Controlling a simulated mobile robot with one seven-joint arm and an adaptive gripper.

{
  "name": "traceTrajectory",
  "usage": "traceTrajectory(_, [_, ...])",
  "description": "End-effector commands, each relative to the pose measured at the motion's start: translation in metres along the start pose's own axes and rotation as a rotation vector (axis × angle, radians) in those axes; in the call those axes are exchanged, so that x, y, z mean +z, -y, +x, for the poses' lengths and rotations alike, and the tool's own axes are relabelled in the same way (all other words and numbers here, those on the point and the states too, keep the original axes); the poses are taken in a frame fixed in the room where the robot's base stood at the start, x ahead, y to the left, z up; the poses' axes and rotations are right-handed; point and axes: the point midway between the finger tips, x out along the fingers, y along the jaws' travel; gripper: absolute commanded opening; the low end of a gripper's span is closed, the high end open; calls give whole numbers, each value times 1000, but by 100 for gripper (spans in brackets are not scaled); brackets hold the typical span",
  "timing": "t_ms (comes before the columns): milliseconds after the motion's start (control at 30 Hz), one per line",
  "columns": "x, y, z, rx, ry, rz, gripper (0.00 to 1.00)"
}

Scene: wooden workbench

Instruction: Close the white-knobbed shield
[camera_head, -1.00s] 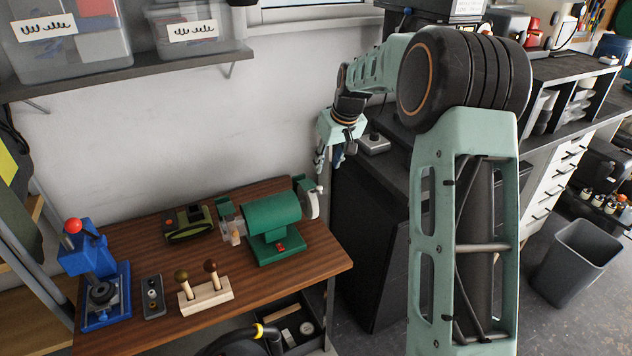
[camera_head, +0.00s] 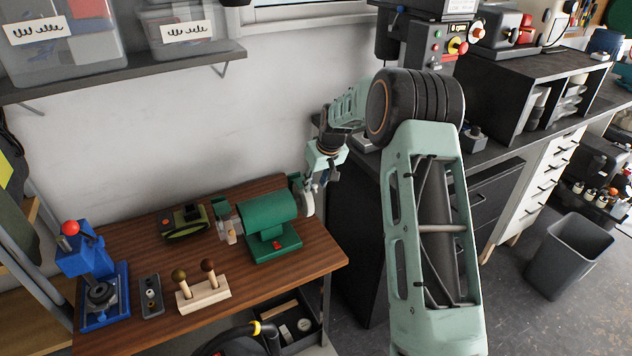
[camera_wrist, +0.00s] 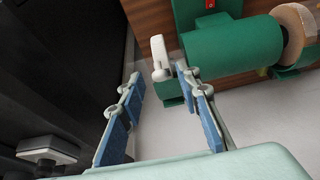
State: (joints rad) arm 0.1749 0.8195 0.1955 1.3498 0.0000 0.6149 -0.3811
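The green bench grinder (camera_head: 270,222) stands on the wooden workbench, with a pale wheel (camera_head: 308,204) at its right end. In the wrist view that pale wheel (camera_wrist: 157,48) is seen nearly edge-on, with a small white knob (camera_wrist: 162,75) at its lower end. The clear shield that carries this knob is hard to make out. My gripper (camera_head: 318,182) is at the right end of the grinder, partly covering the wheel. In the wrist view my gripper (camera_wrist: 160,80) is open and empty, with the knob between its blue-padded fingers; I cannot tell whether they touch.
A second clear shield (camera_head: 223,214) with a wooden knob (camera_head: 232,236) is at the grinder's left end. A wooden block with two knobbed pegs (camera_head: 203,295), a blue press (camera_head: 88,265) and a green-black tool (camera_head: 184,220) share the bench. A dark cabinet (camera_head: 355,225) stands close right.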

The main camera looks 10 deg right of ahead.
Motion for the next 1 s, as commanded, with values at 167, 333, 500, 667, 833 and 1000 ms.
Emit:
traceTrajectory(167, [0,0,0,0,0,0,28])
traceTrajectory(333, [0,0,0,0,0,0,9])
traceTrajectory(500, [0,0,0,0,0,0,0])
traceTrajectory(667, [0,0,0,0,-3,0,0])
traceTrajectory(833, [3,-1,2,0,-25,1,0])
traceTrajectory(1000, [8,-1,6,0,-70,3,0])
